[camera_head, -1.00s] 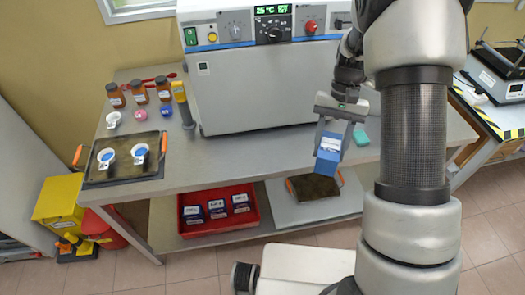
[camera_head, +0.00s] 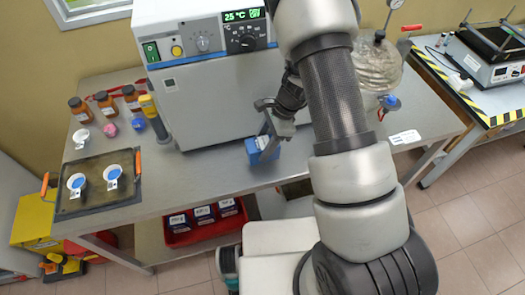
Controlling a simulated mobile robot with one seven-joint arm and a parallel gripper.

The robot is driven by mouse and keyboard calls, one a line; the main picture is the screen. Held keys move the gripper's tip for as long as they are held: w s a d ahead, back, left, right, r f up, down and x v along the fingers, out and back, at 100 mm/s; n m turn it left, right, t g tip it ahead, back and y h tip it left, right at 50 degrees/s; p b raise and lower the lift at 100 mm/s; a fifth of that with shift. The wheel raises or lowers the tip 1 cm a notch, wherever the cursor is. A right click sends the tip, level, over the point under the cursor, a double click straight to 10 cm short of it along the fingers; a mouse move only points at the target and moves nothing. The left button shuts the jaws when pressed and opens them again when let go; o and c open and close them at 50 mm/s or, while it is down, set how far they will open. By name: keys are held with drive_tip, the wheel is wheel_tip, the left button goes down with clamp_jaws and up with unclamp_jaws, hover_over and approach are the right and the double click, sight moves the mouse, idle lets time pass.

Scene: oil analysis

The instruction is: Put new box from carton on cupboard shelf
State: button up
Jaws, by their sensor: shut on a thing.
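My gripper (camera_head: 266,138) is shut on a small blue box (camera_head: 258,154), held near the front of the bench, before the large grey apparatus. Part of the box is hidden by the gripper. I cannot tell whether the box touches the bench top or hangs above it. I cannot make out the carton. A grey panel or cabinet side (camera_head: 12,185) stands at the left edge, but I cannot tell whether it is the cupboard; no open shelf in it shows.
A red tray (camera_head: 205,236) with several labelled boxes sits under the bench (camera_head: 215,178). A dark tray (camera_head: 95,197) with two white cups and several brown bottles stand at left on the bench. A yellow container (camera_head: 32,222) is on the floor at left. Floor at right is clear.

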drive_tip(key=shift+f, duration=1.75)
drive_tip(key=shift+f, duration=0.2)
drive_tip(key=o, duration=1.3)
drive_tip(key=shift+c, duration=0.2)
